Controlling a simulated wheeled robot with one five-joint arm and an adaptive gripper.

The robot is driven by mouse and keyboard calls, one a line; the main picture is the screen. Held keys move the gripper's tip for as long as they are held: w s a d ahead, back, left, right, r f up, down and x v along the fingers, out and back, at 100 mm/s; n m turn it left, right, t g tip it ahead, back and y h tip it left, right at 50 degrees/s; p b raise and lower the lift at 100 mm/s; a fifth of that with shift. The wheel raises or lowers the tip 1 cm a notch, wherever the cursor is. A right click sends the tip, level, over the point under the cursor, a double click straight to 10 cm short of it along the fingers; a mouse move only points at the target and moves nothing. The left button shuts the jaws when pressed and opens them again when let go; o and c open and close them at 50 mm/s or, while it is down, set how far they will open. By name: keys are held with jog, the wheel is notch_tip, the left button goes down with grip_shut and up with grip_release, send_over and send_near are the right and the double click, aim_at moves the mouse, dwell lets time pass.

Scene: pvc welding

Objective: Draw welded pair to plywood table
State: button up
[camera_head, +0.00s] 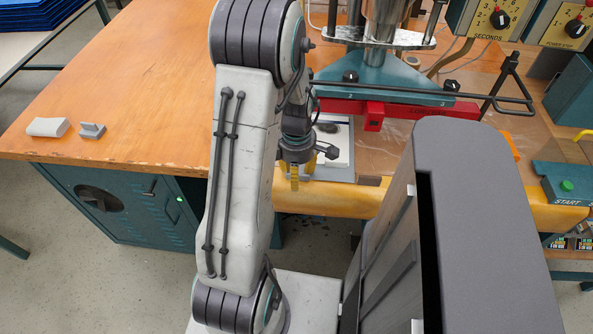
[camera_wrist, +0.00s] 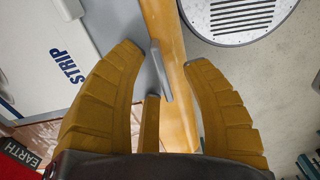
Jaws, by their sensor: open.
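My gripper (camera_head: 293,184) points down at the front edge of the bench, below the welding machine. I cannot tell whether these are the welded pair. No welded pair is clear in the head view, where my arm hides part of the bench. The plywood table (camera_head: 130,90) is the orange-brown top at left.
A white plate (camera_head: 343,143) lies beside my gripper; its STRIP label (camera_wrist: 67,67) shows in the wrist view. The welder's teal base (camera_head: 385,82) and red bar (camera_head: 440,110) stand behind. A pale block (camera_head: 48,127) and grey bracket (camera_head: 92,130) sit at the table's left; its middle is clear.

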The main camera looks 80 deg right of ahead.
jog(key=shift+o, duration=0.2)
grip_shut()
jog(key=shift+w, duration=0.1)
dwell(0.4)
